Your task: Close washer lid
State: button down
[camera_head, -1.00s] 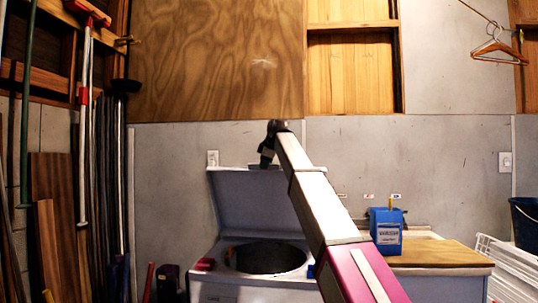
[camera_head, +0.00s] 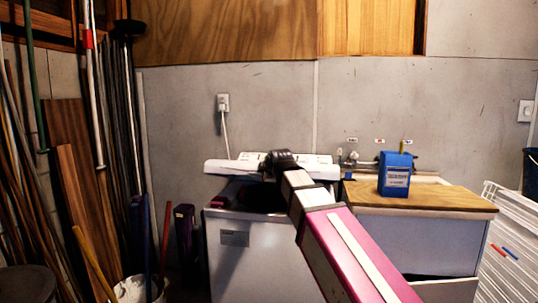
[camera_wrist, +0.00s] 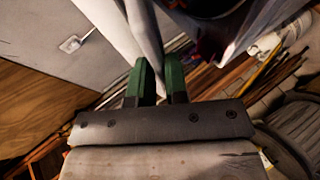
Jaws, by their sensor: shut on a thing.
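The white washer (camera_head: 258,258) stands against the back wall, left of the sink cabinet. Its lid (camera_head: 222,167) is tilted low over the tub, seen nearly edge-on, with a dark gap beneath it. My gripper (camera_wrist: 159,72) has two green fingers, shut on the lid's pale edge (camera_wrist: 146,40), which runs between them in the wrist view. In the head view my arm reaches over the washer's front to the lid; the fingers are hidden there behind the dark wrist. Much of the tub opening is hidden.
A blue detergent box (camera_head: 394,176) stands on the wooden counter (camera_head: 440,196) right of the washer. Poles and boards (camera_head: 75,150) lean at the left. A white bucket (camera_head: 138,289) is on the floor at lower left. A white crate (camera_head: 505,250) is at far right.

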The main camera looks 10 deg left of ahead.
notch_tip(320, 180, down, 11)
jog(key=s, duration=0.1)
jog(key=shift+s+f, duration=0.15)
jog(key=shift+s, duration=0.1)
dwell(0.4)
jog(key=c, duration=1.2)
grip_release()
jog(key=shift+w, duration=0.1)
jog(key=v, duration=1.1)
